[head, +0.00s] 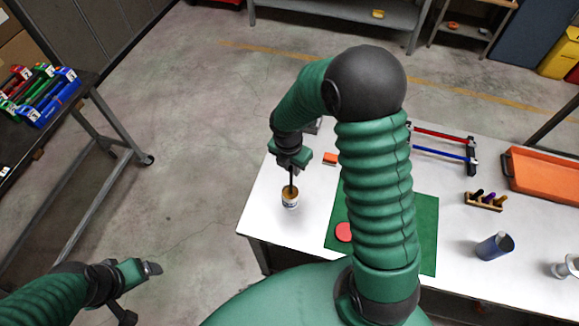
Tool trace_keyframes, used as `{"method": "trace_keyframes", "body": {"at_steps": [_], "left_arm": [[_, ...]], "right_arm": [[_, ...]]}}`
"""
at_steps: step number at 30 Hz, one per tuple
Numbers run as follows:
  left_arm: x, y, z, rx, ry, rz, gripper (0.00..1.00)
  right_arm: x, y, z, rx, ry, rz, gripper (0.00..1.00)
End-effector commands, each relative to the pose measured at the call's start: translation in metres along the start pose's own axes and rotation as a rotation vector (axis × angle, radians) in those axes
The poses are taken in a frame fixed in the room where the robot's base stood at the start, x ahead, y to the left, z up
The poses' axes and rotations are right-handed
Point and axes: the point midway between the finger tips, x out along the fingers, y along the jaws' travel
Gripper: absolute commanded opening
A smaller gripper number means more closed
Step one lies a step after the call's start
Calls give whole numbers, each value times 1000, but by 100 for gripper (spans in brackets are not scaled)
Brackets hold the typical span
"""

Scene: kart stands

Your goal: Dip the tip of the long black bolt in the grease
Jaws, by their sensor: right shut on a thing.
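My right gripper (291,165) is shut on the long black bolt (291,180), which points down, roughly upright. The bolt's lower end meets the open top of a small jar (290,202) with a brownish top and a pale label, which looks like the grease. I cannot tell from this view whether the tip touches the grease or how deep it is. The jar stands on the white table (270,222) near its left edge. My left gripper (143,290) is at the lower left, off the table, with its fingers apart and empty.
A green mat (427,222) with a red disc (344,232) lies right of the jar, partly behind my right arm. A dark rack (75,105) is at the left.

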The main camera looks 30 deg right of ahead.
Motion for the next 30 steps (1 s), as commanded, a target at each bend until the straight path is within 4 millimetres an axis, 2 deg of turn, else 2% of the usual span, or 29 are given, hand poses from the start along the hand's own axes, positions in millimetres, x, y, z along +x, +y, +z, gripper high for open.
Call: {"method": "trace_keyframes", "body": {"at_steps": [30], "left_arm": [[-4,0,-1,0,0,0,84]], "right_arm": [[1,1,-2,-1,-2,0,0]]}}
